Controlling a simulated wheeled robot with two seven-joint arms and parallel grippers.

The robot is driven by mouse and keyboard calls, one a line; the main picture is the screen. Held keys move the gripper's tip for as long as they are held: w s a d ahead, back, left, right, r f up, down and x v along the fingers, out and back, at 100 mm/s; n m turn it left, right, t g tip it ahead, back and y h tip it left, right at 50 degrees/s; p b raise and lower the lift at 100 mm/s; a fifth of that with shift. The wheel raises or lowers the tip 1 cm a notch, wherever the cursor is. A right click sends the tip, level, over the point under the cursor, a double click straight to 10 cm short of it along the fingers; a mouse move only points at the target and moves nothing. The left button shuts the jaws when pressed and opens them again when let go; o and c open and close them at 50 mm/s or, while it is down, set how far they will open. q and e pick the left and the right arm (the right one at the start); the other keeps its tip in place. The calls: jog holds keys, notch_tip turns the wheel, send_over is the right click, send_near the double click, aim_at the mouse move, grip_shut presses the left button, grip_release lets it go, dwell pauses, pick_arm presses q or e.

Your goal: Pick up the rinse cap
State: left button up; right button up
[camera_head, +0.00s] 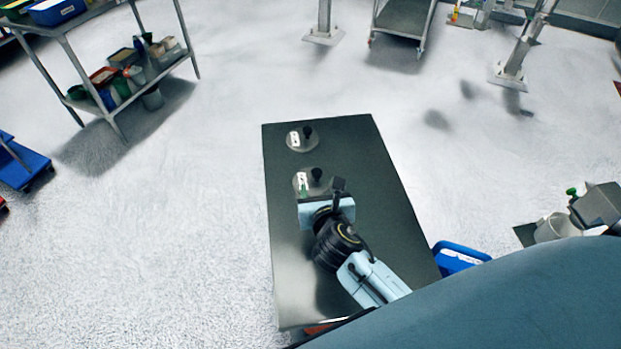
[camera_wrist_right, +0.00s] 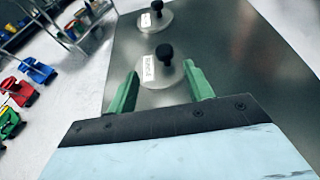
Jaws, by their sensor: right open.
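Two round metallic caps, each with a black knob and a white label, lie on the dark table (camera_head: 385,220). The nearer cap (camera_head: 317,176) has a label that seems to read rinse, so I take it as the rinse cap; it also shows in the right wrist view (camera_wrist_right: 165,76). The other cap (camera_head: 300,139) lies farther away, and its label is too small to read. My right gripper (camera_head: 322,192) is open and empty. In the right wrist view its green fingers (camera_wrist_right: 160,85) are spread at the near cap's near side, with the knob ahead between them. My left gripper is not in view.
The rest of the tabletop is mostly clear. A blue bin (camera_head: 460,257) stands beyond its right edge. A metal shelf (camera_head: 150,75) with containers is at the upper left, and a cart (camera_head: 403,18) is at the back. Pale floor surrounds the table.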

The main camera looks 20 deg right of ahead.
aim_at(317, 173)
jog(key=shift+x, duration=0.9)
jog(key=shift+w+f, duration=0.1)
jog(key=shift+w, duration=0.2)
jog(key=shift+w+d+f, duration=0.2)
jog(key=shift+w+d, duration=0.45)
jog(key=shift+w, duration=0.3)
jog(key=b+x, duration=0.1)
jog(key=x, duration=0.1)
jog(key=shift+w+d, duration=0.2)
jog(key=shift+w, duration=0.1)
jog(key=shift+w+d+f, duration=0.1)
jog(key=shift+w+f, duration=0.05)
jog(key=shift+w, duration=0.1)
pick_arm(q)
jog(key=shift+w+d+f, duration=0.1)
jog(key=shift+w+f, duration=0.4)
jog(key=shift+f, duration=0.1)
pick_arm(e)
grip_shut()
